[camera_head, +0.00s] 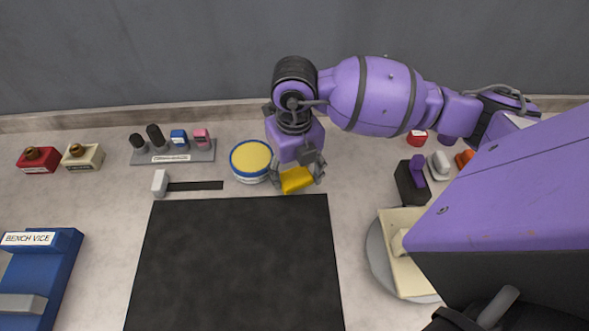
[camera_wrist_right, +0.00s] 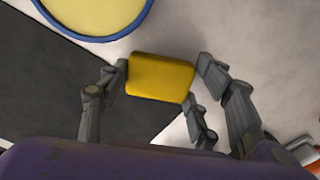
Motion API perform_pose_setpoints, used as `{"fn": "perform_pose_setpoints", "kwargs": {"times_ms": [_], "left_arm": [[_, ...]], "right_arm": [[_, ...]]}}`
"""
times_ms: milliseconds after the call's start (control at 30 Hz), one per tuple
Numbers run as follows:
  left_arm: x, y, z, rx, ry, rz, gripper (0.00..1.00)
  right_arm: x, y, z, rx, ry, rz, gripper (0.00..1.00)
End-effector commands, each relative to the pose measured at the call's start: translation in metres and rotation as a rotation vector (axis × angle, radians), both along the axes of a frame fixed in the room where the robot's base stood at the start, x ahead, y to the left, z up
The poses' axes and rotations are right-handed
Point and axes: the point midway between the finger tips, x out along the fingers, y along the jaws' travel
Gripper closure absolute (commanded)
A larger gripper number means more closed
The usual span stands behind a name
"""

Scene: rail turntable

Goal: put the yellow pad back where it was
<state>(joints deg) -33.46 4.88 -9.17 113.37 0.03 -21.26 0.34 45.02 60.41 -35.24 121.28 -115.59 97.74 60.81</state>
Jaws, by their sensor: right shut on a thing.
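The yellow pad (camera_head: 297,180) is between the fingers of my right gripper (camera_head: 298,176), near the top right corner of the black mat. In the right wrist view the pad (camera_wrist_right: 161,77) sits between the fingertips of my right gripper (camera_wrist_right: 163,78), which is shut on it. Just left of the gripper in the head view stands a round tub (camera_head: 250,161) with a yellow top and blue rim; it also shows in the right wrist view (camera_wrist_right: 95,14). The pad is apart from the tub. My left gripper is not in view.
The black mat (camera_head: 235,265) is bare. A grey rack (camera_head: 173,155) with several small items, a white-handled tool (camera_head: 160,184) and red (camera_head: 38,160) and cream (camera_head: 82,157) blocks are left. A blue bench vise (camera_head: 45,265) stands lower left. A round turntable (camera_head: 378,258) is right.

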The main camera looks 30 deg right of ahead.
Motion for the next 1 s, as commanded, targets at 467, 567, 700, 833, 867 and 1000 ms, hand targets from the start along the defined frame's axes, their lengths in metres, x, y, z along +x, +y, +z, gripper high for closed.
{"fn": "perform_pose_setpoints", "kwargs": {"times_ms": [467, 567, 700, 833, 867, 1000], "left_arm": [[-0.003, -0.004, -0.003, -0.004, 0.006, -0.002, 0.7], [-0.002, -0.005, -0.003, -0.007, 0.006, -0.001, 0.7], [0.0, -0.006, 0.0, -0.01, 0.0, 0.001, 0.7], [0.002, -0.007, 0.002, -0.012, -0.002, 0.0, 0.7], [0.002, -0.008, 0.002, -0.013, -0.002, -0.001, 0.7], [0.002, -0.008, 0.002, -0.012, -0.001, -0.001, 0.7]], "right_arm": [[0.0, -0.001, -0.005, -0.001, 0.001, -0.001, 0.23], [0.0, -0.001, -0.005, -0.001, 0.001, -0.001, 0.23], [0.0, -0.001, 0.0, -0.001, -0.001, -0.001, 0.23], [0.002, 0.0, 0.017, 0.001, -0.005, -0.001, 0.23], [0.002, 0.0, 0.023, 0.0, -0.006, -0.001, 0.23], [0.002, 0.0, 0.054, 0.0, -0.005, 0.0, 0.23]]}}
